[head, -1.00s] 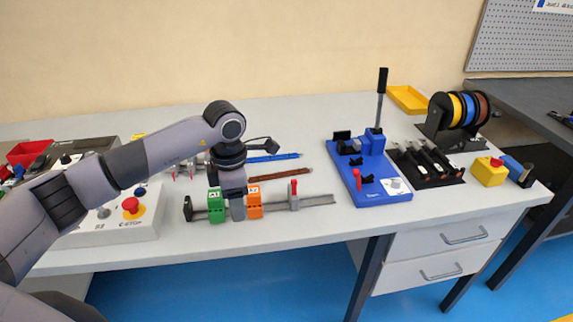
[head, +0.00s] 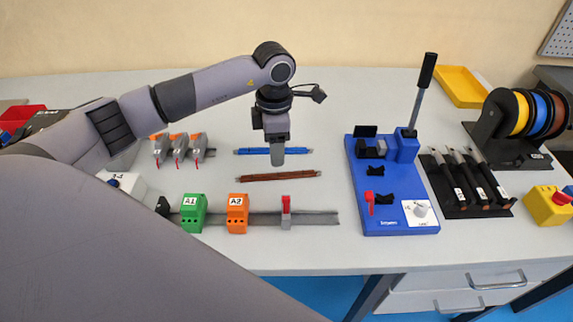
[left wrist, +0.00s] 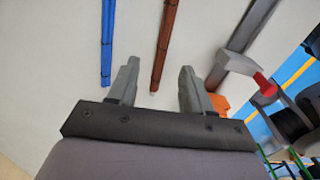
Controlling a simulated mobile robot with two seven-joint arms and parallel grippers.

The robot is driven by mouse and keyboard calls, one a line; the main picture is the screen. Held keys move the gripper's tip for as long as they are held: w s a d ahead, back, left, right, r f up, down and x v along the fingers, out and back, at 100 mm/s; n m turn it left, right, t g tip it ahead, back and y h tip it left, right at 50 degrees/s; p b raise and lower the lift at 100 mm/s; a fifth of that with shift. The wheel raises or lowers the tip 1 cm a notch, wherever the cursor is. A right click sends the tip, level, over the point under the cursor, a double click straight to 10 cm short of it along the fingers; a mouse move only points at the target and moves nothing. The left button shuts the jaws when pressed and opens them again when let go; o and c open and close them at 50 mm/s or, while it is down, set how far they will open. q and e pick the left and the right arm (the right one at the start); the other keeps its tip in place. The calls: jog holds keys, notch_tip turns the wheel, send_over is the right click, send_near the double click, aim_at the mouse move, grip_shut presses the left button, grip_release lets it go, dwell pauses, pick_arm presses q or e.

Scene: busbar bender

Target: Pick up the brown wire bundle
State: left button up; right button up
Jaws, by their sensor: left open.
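The brown wire bundle (head: 260,177) is a thin rod-like bundle lying on the white table, in front of the blue wire bundle (head: 246,151). My left gripper (head: 277,163) points down above the table, over the area of the two bundles. The brown bundle (left wrist: 166,40) runs away from the gap between the fingertips, and the blue bundle (left wrist: 108,40) lies to the left. The exact height above the table is hard to tell. My right gripper is not in view.
A metal rail (head: 320,217) with a green block (head: 193,212), an orange block (head: 237,212) and a red-topped stop (head: 286,210) lies in front of the brown bundle. A blue bender (head: 390,212) with an upright lever stands to the right. Bare table lies behind the bundles.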

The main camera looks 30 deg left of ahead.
aim_at(278, 173)
pick_arm(q)
jog(key=f, duration=0.3)
jog(key=f+p, duration=0.1)
jog(key=f, duration=0.2)
jog(key=shift+s+d+f, duration=0.15)
jog(key=shift+d+f, duration=0.05)
jog(key=shift+f, duration=0.2)
grip_shut()
